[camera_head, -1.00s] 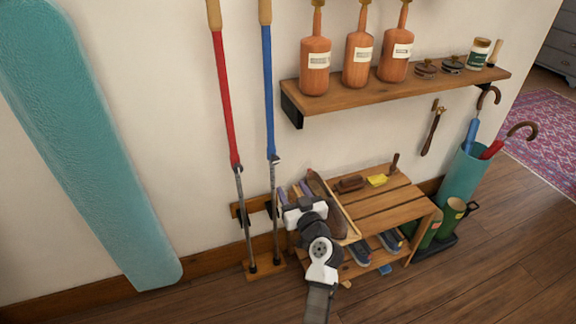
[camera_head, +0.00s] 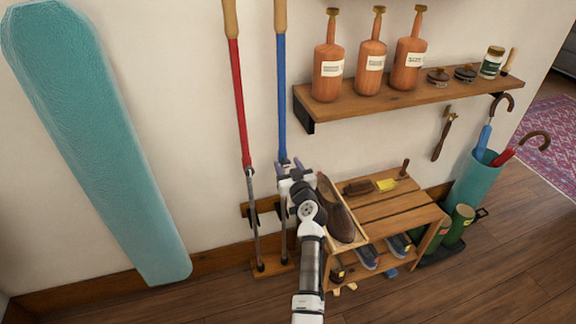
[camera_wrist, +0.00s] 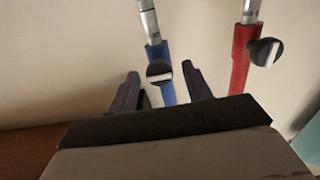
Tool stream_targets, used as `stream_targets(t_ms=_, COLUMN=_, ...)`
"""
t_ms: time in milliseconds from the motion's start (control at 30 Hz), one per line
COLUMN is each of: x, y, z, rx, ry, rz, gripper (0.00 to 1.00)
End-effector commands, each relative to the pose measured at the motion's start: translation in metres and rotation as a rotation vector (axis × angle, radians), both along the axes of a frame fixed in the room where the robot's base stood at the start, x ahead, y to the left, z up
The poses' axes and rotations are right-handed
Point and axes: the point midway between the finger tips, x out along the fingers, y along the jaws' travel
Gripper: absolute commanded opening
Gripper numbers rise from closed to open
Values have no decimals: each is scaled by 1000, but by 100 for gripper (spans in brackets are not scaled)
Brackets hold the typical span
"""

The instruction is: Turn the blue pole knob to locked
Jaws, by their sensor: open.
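The blue pole (camera_head: 281,95) leans upright against the wall, with a grey lower shaft. In the wrist view its dark round knob (camera_wrist: 158,71) carries a pale stripe lying nearly level across the picture. My gripper (camera_head: 291,164) is at the joint where the blue part meets the grey shaft, and it hides the knob in the head view. In the wrist view my gripper (camera_wrist: 160,74) is open, with one purple-grey finger on each side of the knob and gaps between. I cannot tell how deep the knob sits between the fingertips.
The red pole (camera_head: 239,105) stands close by on the left; its knob (camera_wrist: 265,52) has a slanted stripe. A shoe bench (camera_head: 395,210) with a tray is right of my arm. A wall shelf (camera_head: 400,98) with bottles is above right. A teal board (camera_head: 95,150) leans left.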

Motion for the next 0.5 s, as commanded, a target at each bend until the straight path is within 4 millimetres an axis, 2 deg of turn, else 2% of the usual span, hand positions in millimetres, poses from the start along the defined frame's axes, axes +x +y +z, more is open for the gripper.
stream_targets(t_ms=233, x=1, y=0, z=0, rx=0, ry=0, rz=0, gripper=49)
stream_targets(t_ms=500, x=0, y=0, z=0, rx=0, ry=0, rz=0, gripper=14)
